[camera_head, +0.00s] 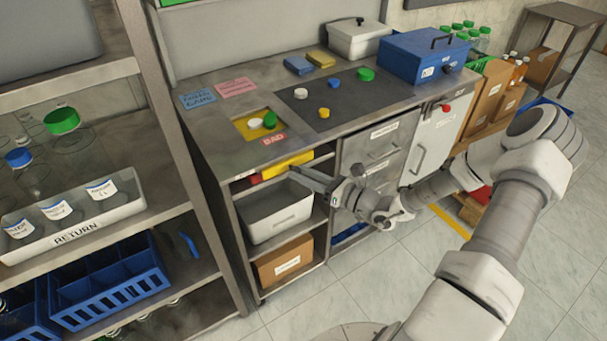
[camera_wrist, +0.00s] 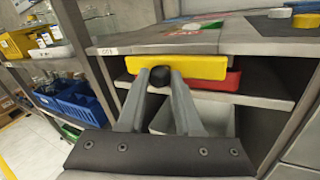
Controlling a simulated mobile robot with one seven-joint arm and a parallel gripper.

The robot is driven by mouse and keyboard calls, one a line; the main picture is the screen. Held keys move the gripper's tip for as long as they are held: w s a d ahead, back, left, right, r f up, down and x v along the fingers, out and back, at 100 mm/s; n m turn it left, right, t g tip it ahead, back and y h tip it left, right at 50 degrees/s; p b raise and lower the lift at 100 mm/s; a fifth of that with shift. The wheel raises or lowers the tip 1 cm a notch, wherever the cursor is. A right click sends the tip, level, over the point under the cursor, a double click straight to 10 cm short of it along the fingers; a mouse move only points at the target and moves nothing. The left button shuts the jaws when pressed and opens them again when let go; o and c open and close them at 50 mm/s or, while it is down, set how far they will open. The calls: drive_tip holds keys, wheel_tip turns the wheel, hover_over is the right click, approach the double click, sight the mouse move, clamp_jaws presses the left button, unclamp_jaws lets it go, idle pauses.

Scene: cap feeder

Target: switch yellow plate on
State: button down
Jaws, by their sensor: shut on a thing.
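The yellow plate (camera_head: 288,165) is a bright bar-like front in the upper opening of the workbench, just under the countertop. In the wrist view the yellow plate (camera_wrist: 205,66) stretches across the opening, with a dark round knob (camera_wrist: 160,75) at its front. My gripper (camera_wrist: 161,78) is shut on this knob, one finger on each side. In the head view my gripper (camera_head: 297,175) reaches in from the right to the plate's front. The fingers partly cover the knob, and the plate's rear is hidden under the countertop.
A grey bin (camera_head: 277,212) stands on the shelf below, above a cardboard box (camera_head: 286,262). The countertop holds colored caps and a blue box (camera_head: 424,58). A shelving rack (camera_head: 170,190) stands close on the left.

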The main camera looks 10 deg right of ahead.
idle(0.7)
drive_tip(key=s+d+p, duration=0.3)
drive_tip(key=s+d, duration=0.1)
drive_tip(key=s, duration=0.9)
drive_tip(key=shift+d+p, duration=0.15)
drive_tip(key=shift+p, duration=0.25)
drive_tip(key=shift+s+f, duration=0.1)
drive_tip(key=c, duration=0.6)
unclamp_jaws()
drive_tip(key=shift+s, duration=0.1)
drive_tip(key=v, duration=1.7)
drive_tip(key=shift+s+d, duration=0.1)
drive_tip(key=shift+d, duration=0.15)
drive_tip(key=shift+a+p, duration=0.1)
drive_tip(key=shift+p, duration=0.2)
